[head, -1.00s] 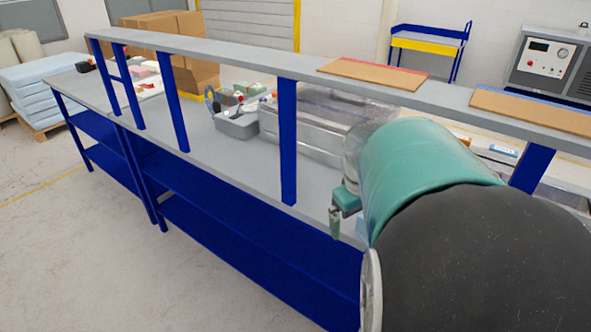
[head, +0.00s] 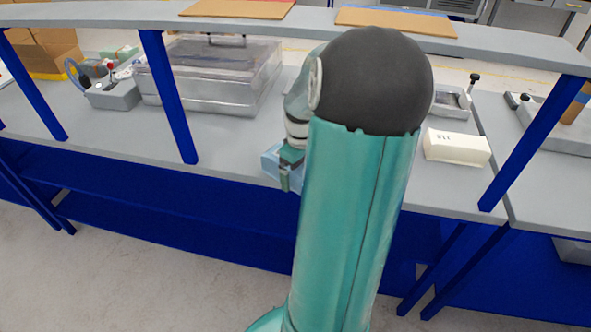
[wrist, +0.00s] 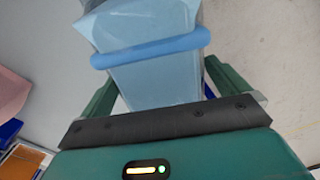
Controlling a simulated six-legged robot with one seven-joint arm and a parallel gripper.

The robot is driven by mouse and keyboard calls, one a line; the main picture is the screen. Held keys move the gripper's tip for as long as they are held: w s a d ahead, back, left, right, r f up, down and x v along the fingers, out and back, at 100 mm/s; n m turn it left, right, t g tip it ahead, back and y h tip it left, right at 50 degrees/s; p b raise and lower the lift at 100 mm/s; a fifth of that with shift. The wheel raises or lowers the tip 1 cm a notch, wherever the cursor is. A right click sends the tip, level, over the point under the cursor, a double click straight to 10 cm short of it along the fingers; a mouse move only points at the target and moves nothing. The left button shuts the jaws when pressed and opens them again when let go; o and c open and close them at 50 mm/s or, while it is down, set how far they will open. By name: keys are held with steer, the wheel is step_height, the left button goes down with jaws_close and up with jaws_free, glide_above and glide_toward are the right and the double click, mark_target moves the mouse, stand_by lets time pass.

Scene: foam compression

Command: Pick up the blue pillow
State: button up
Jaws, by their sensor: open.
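The blue pillow is a light blue block on the near edge of the grey workbench. In the head view only its left part (head: 270,163) shows beside my gripper (head: 290,168); my arm hides the rest. In the wrist view the pillow (wrist: 155,78) fills the space ahead, with a darker blue band across it. My gripper (wrist: 160,88) is open, with one green finger on each side of the pillow. I cannot tell whether either finger touches it.
The raised shelf (head: 330,24) and its blue posts (head: 168,95) frame the bench. A clear-covered case (head: 215,75) stands back left, a grey tool box (head: 112,93) further left. A cream block (head: 457,147) lies right of my arm.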

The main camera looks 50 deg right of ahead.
steer(key=shift+f, duration=0.3)
steer(key=c, duration=0.9)
steer(key=shift+r, duration=0.2)
